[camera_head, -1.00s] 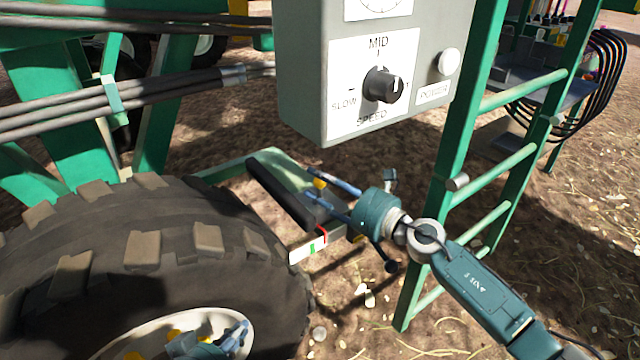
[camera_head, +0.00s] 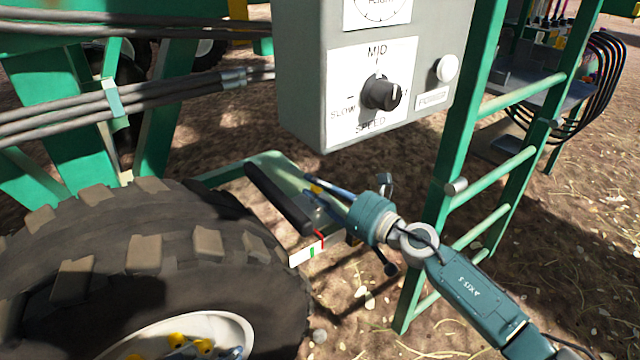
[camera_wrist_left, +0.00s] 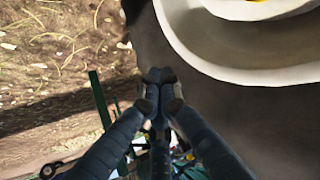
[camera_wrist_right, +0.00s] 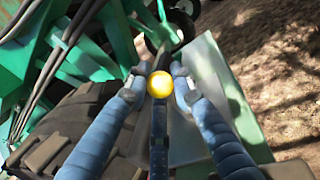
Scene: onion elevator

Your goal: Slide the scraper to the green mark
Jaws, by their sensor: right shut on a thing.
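The scraper shows as a flat grey plate (camera_wrist_right: 197,125) beside a long black roller (camera_head: 278,198) under the grey control box. A red pointer (camera_head: 320,240) stands at the plate's near end, just right of the green mark (camera_head: 312,252) on a white strip (camera_head: 299,257). My right gripper (camera_head: 314,186) is shut on the scraper's yellow knob (camera_wrist_right: 158,84), one finger on each side. My left gripper (camera_wrist_left: 158,76) has its fingertips together with nothing seen between them, near the tyre. In the head view only a bit of it shows at the bottom edge.
A big tyre (camera_head: 150,245) stands left of the scraper. The control box (camera_head: 305,85) with a speed dial (camera_head: 380,92) hangs above. A green ladder (camera_head: 490,170) rises to the right, close to my right arm. Bare straw-strewn ground lies below.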

